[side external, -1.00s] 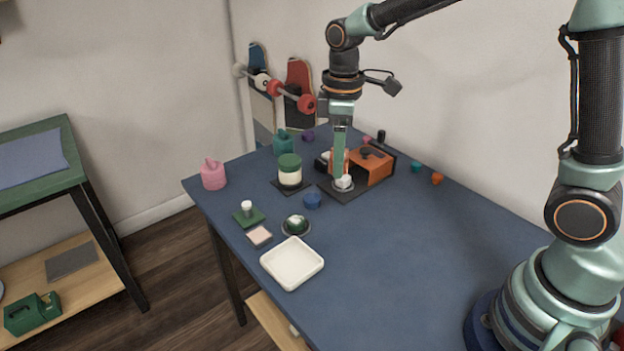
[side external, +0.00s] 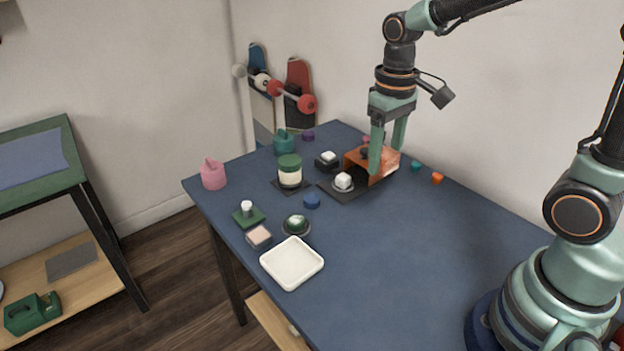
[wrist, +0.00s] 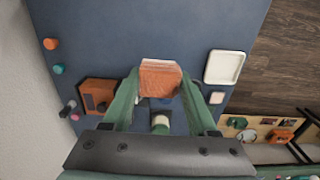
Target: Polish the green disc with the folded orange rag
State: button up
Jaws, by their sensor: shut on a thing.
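The green disc (side external: 297,223) looks like the round green piece with a whitish patch on its top, in a small dark dish on the blue table, just behind the white tray. In the wrist view I cannot make it out; a finger may hide it. My gripper (wrist: 160,85) is shut on the folded orange rag (wrist: 160,76), which sits between the fingertips. In the side view my gripper (side external: 385,160) is at the orange open-fronted box, right of and behind the disc, and the rag is hard to separate from the box there.
The orange box (wrist: 97,93) stands beside a white lump (side external: 343,180) on a small dish. A green-lidded jar (side external: 290,178), a blue piece (side external: 312,200) and the white tray (side external: 309,262) are nearby.

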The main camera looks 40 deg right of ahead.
jog(key=w+a+f, duration=0.3)
jog(key=w+a, duration=0.2)
jog(key=w, duration=0.1)
send_over(299, 223)
notch_tip(299, 223, down, 5)
jog(key=shift+s+f, duration=0.15)
jog(key=shift+f, duration=1.45)
jog(key=shift+s+f, duration=0.15)
jog(key=shift+f, duration=1.4)
jog(key=shift+w+f, duration=0.3)
jog(key=shift+f, duration=0.35)
jog(key=shift+w+f, duration=0.15)
jog(key=shift+w, duration=1.6)
jog(key=shift+s, duration=2.15)
notch_tip(299, 223, up, 8)
